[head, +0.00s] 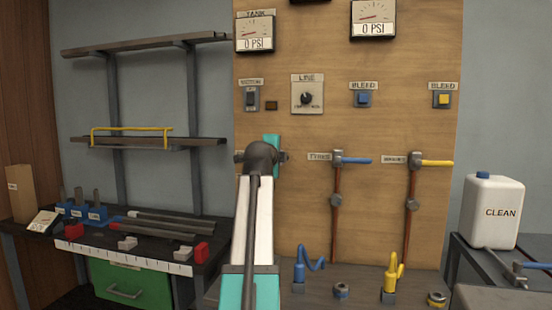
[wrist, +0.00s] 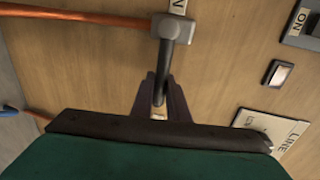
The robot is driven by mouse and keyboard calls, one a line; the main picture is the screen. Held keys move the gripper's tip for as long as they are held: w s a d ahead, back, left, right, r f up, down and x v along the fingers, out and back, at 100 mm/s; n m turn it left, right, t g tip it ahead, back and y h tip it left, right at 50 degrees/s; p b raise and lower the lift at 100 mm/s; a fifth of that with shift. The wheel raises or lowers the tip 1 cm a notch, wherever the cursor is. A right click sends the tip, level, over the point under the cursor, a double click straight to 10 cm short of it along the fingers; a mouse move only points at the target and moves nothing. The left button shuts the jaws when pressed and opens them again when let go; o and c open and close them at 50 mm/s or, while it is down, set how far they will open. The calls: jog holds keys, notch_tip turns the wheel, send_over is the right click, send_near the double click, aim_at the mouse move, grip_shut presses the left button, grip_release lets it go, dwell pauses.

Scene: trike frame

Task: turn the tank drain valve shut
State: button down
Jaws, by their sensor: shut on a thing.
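The tank drain valve (wrist: 176,27) is a grey body at the top of the wrist view, on an orange pipe (wrist: 75,13). Its dark lever (wrist: 166,62) runs from the body toward my gripper, roughly across the pipe. My gripper (wrist: 161,95) is shut on the lever near its outer end. The valve's label is cut off at the frame edge. In the head view my arm hides the jaws and most of this valve; only small parts show to either side.
The tyres valve (head: 338,158) with a blue lever and another valve (head: 415,159) with a yellow lever are to the right on the wooden panel. A tool bench (head: 135,255) is at left, a white jug (head: 493,210) at right.

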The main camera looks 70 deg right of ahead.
jog(key=shift+f, duration=0.15)
jog(key=c, duration=1.7)
grip_release()
jog(key=shift+a, duration=0.2)
jog(key=p+v, duration=0.1)
jog(key=v, duration=1.2)
jog(key=shift+a, duration=0.25)
